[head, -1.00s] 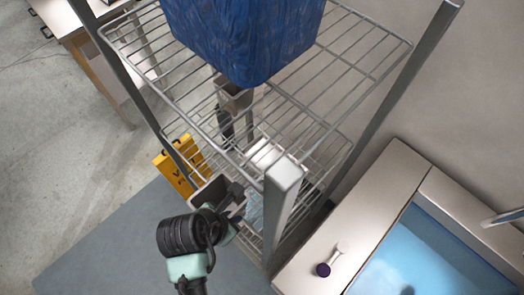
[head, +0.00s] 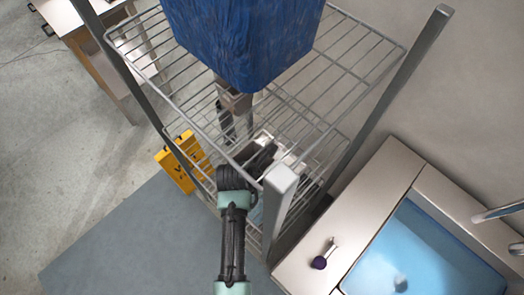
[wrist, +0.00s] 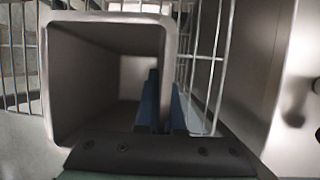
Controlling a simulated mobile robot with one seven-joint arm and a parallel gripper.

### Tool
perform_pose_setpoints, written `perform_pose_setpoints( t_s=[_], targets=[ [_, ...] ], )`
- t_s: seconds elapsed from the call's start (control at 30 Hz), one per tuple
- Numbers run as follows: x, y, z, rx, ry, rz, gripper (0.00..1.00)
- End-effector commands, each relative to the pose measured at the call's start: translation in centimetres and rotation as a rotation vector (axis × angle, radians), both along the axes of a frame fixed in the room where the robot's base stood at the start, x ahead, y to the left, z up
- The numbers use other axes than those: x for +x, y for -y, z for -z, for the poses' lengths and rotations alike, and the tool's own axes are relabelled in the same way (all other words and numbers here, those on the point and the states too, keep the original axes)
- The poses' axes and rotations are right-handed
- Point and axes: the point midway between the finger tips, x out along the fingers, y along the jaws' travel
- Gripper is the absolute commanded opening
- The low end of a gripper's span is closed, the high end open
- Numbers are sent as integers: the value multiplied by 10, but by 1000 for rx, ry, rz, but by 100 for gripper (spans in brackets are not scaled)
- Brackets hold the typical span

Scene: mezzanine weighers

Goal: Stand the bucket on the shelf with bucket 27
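A grey-brown square bucket (wrist: 107,20) fills the left of the wrist view, its open mouth toward the camera. My gripper (wrist: 164,90) has its blue fingers close together at the bucket's right wall, one inside and one outside, and looks shut on it. In the head view my gripper (head: 258,162) reaches into the wire rack (head: 205,135) below its upper shelf; the held bucket is mostly hidden there. Another grey-brown bucket (head: 236,100) stands further back, under the upper shelf. No number is legible on either bucket.
A large blue container (head: 240,45) stands on the upper shelf. A rack post (head: 278,200) rises just right of my arm. Yellow boards (head: 183,160) are left of the rack. A sink (head: 425,250) and a purple-ended item (head: 320,262) are at right.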

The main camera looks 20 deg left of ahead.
Motion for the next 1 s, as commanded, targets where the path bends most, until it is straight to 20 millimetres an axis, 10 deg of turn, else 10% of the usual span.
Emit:
perform_pose_setpoints(
  t_s=[0.33,0.53,1.0],
  targets=[
    [1,0,2,2,5,1,0],
    [0,0,3,1,2,1,35],
    [-4,-1,-12,1,4,0,35]
  ],
)
